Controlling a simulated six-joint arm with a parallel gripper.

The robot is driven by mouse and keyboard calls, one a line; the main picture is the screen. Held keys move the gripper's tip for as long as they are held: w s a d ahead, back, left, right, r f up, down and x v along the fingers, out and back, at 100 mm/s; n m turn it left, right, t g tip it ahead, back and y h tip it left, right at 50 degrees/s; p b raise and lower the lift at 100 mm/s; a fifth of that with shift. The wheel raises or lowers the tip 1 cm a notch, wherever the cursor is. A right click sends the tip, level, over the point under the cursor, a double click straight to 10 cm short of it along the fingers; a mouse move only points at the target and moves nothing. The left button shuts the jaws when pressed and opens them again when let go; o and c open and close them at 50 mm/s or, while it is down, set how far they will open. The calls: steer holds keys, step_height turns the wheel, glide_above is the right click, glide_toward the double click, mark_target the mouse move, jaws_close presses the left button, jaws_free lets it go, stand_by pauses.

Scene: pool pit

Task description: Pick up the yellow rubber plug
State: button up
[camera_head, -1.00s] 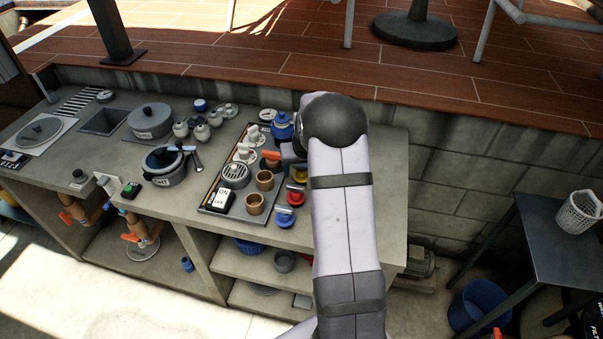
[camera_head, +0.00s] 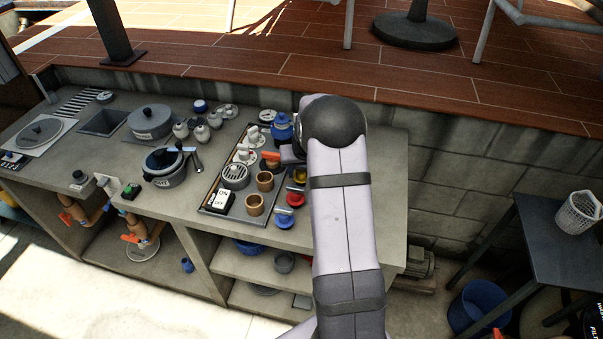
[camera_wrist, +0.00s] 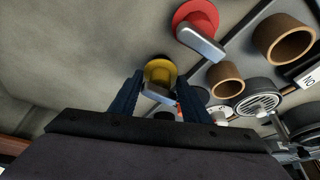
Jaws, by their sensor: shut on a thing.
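The yellow rubber plug (camera_wrist: 160,73) sits between the two dark fingers of my gripper (camera_wrist: 158,92) in the wrist view. It has a round yellow body and a grey tab that points towards the gripper. In the head view a small part of the yellow plug (camera_head: 299,176) shows beside my arm, at the right side of the tray. My gripper is shut on the plug. In the head view my own arm hides most of the gripper. I cannot tell whether the plug is clear of the surface.
A red plug (camera_wrist: 196,20) with a grey tab lies close to the yellow one. Brown rings (camera_wrist: 226,80) and a round grey grate (camera_wrist: 257,97) are nearby. Bare counter (camera_wrist: 70,60) is free on the wrist view's left.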

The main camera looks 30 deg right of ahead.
step_height(320, 180, up, 10)
steer(key=b, duration=0.3)
stand_by(0.4)
steer(key=shift+w+a, duration=0.15)
steer(key=shift+a, duration=0.05)
steer(key=w+a+r+n+p, duration=0.1)
steer(key=w+a+r+p, duration=0.15)
steer(key=a+r, duration=0.2)
steer(key=s+a+f+n+y+p, duration=0.1)
steer(key=s+a+f+n, duration=0.1)
steer(key=a, duration=0.4)
steer(key=s+a+f+n+y+p, duration=0.1)
steer(key=s+a+f+n+p, duration=0.1)
steer(key=a, duration=0.4)
steer(key=shift+s+f+n+t+p, duration=0.3)
steer(key=shift+s+f+n, duration=0.05)
steer(key=shift+s+n, duration=0.2)
